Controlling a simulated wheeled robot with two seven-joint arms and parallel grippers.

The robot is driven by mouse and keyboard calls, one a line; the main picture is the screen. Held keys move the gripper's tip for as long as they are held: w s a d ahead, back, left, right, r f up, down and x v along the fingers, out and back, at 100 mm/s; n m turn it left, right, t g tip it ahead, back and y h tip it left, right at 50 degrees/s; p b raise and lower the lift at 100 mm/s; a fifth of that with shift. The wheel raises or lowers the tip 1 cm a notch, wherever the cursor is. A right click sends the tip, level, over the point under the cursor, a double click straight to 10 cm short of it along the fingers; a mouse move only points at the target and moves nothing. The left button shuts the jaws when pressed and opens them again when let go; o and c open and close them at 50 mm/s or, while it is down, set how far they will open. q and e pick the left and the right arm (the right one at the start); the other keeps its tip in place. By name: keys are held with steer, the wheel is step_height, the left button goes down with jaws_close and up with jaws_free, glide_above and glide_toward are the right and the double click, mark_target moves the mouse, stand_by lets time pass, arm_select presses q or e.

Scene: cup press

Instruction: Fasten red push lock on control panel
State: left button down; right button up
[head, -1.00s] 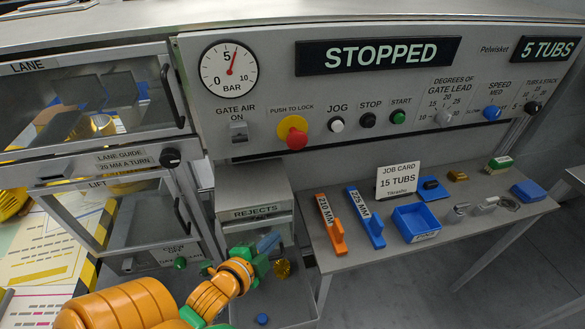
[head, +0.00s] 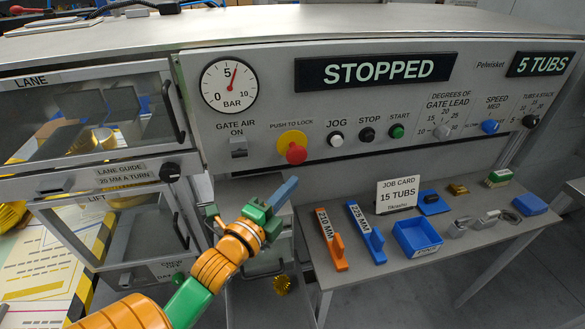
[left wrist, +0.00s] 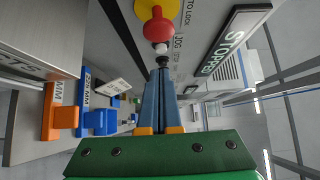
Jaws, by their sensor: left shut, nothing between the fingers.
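The red push lock (head: 296,153) is a round red knob on a yellow disc under the label "PUSH TO LOCK" on the grey control panel (head: 225,155). In the left wrist view the red knob (left wrist: 158,29) shows at the top, beyond my fingertips. My left gripper (head: 284,192) is shut and empty, its blue fingers side by side. In the head view its tips are below and slightly left of the red knob, apart from it. In the left wrist view the shut fingers (left wrist: 160,75) point towards the panel. My right gripper is not in view.
The panel display (head: 378,69) reads "STOPPED". Right of the lock are a white JOG button (head: 336,139), a black STOP button (head: 366,135) and a green START button (head: 397,131). Below is a shelf with an orange 210 MM gauge (head: 331,239), a blue 225 MM gauge (head: 366,237) and a blue bin (head: 416,237).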

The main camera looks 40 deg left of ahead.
mark_target(294, 158)
arm_select(q)
steer(key=w, duration=0.1)
steer(key=w+a, duration=0.1)
steer(key=w, duration=0.1)
steer(key=w+a+p, duration=0.1)
steer(key=w, duration=0.1)
steer(key=shift+w+a+r, duration=0.15)
steer(key=shift+a, duration=0.05)
steer(key=shift+w+a, duration=0.25)
steer(key=shift+a, duration=0.25)
steer(key=shift+w+a, duration=0.65)
steer(key=shift+a, duration=0.05)
